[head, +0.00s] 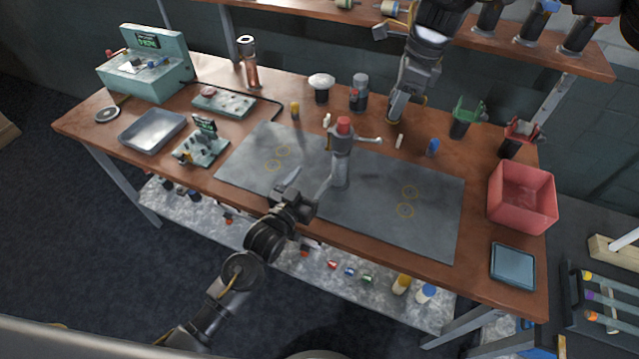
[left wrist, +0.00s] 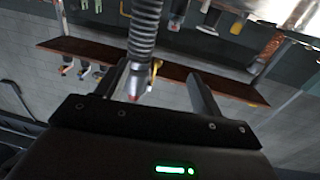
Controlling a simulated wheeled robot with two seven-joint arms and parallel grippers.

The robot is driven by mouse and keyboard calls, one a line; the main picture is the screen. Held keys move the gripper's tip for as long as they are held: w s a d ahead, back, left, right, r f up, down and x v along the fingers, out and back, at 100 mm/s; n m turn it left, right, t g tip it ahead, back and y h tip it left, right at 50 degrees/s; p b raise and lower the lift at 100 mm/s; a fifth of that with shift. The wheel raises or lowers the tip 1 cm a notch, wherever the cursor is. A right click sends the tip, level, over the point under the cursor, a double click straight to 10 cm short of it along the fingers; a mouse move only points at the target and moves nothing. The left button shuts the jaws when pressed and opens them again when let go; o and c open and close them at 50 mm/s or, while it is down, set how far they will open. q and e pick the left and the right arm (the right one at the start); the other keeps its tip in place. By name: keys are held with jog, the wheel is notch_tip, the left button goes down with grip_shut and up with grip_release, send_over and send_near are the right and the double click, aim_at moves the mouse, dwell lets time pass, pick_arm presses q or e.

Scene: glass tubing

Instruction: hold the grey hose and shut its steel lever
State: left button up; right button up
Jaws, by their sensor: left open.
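A grey upright fitting (head: 340,165) with a red top (head: 344,124) stands on the dark mat. A pale metal arm (head: 369,140), apparently the steel lever, sticks out from it to the right. In the left wrist view a ribbed grey hose (left wrist: 144,38) runs from the top edge down between the fingers to a red tip. My left gripper (head: 308,181) is open just left of and in front of the fitting, not closed on it. My right gripper (head: 399,112) points down behind and right of the fitting; its finger gap is unclear.
The dark mat (head: 420,225) is mostly bare and carries yellow rings. A red bin (head: 522,197) and a blue tray (head: 513,266) stand at the right. A metal tray (head: 153,131) and a green instrument (head: 150,70) stand at the left. Small items line the table's back.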

aim_at(336, 163)
pick_arm(q)
jog(key=shift+m+g+h, duration=0.3)
jog(key=shift+m+h, duration=0.1)
jog(key=shift+h, duration=0.2)
jog(key=x, duration=0.3)
jog(key=d+x, duration=0.1)
jog(key=x, duration=0.3)
jog(key=s+d+x, duration=0.1)
jog(key=x, duration=0.3)
jog(key=shift+d+r, duration=0.15)
jog(key=shift+d, duration=0.15)
jog(key=shift+c, duration=0.2)
